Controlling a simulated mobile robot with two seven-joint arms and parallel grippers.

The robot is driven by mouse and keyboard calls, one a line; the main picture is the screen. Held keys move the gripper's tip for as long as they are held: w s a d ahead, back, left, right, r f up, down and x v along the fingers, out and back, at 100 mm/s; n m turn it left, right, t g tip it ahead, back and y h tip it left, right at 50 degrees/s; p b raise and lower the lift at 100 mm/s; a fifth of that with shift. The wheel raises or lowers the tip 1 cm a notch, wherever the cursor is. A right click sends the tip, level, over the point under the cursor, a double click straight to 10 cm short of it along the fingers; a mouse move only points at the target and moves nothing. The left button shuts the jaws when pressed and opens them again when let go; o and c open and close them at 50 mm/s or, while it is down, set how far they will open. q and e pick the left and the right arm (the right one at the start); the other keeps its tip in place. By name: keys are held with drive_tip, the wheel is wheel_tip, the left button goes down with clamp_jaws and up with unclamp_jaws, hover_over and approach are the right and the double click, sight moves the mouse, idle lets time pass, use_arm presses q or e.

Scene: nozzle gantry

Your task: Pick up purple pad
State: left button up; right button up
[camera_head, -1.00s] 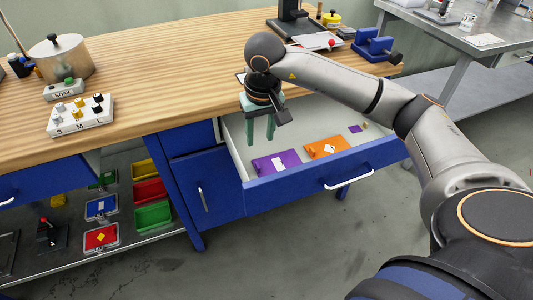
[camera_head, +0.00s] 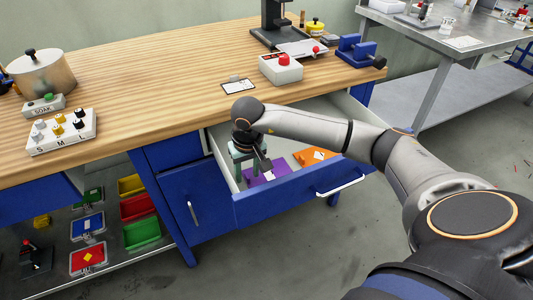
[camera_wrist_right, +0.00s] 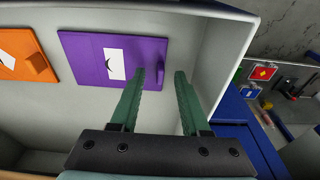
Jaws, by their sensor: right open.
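The purple pad (camera_head: 268,174) lies flat in the open drawer, near its left end, with a white label on it. It also shows in the right wrist view (camera_wrist_right: 90,62). My right gripper (camera_head: 239,181) is down inside the drawer at the pad's left part. In the right wrist view its green fingers (camera_wrist_right: 160,72) are apart, with one fingertip overlapping the pad and the pad's edge between them. I cannot tell whether they touch it. Part of the pad is hidden by the gripper in the head view. My left gripper is not in view.
An orange pad (camera_head: 312,158) lies to the right in the same drawer (camera_head: 292,192). The drawer walls stand close around the gripper. Above is the wooden bench top (camera_head: 150,95) with a red-button box (camera_head: 280,68). Coloured bins (camera_head: 141,206) stand on a low shelf at left.

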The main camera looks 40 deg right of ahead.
drive_tip(key=shift+f, duration=0.25)
drive_tip(key=shift+c, duration=0.3)
clamp_jaws()
